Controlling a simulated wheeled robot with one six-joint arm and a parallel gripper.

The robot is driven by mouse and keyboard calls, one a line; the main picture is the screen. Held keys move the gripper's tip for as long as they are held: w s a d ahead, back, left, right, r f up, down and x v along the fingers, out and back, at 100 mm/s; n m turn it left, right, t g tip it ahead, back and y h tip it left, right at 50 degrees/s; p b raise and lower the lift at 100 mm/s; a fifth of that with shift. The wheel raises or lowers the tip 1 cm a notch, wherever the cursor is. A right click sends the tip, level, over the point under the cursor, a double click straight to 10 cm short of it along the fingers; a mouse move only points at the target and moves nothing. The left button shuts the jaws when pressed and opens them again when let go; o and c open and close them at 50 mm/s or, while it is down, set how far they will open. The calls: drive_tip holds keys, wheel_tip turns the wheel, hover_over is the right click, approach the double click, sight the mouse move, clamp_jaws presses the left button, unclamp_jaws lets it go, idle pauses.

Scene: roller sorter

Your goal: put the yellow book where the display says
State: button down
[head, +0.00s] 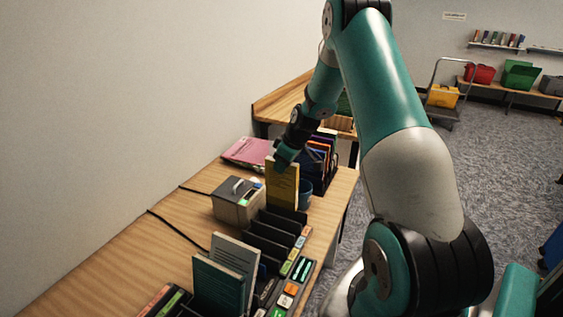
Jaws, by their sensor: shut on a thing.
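The yellow book (282,188) stands upright above the far end of the black slotted sorter (270,245). My gripper (283,160) is shut on the book's top edge from above. I cannot tell whether the book's lower edge touches the sorter or is held clear. Small coloured labels line the sorter's right side. A dark panel with lit cyan marks (301,270) sits beside them and may be the display; its text is too small to read.
A grey box device (238,200) stands left of the book. A teal book (217,288) and a pale grey-green book (236,258) stand in the near slots. A blue cup (305,194), a file rack (320,155) and pink folders (248,152) are behind.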

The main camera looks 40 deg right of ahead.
sight(283, 188)
drive_tip(key=shift+f+b, duration=3)
drive_tip(key=shift+f, duration=1.3)
drive_tip(key=shift+s+f+b, duration=0.1)
drive_tip(key=shift+f+b, duration=0.35)
drive_tip(key=shift+f, duration=0.1)
drive_tip(key=c, duration=0.9)
unclamp_jaws()
drive_tip(key=b+v, duration=0.2)
drive_tip(key=v, duration=1.5)
drive_tip(key=shift+s+d+r, duration=0.1)
drive_tip(key=shift+r, duration=0.1)
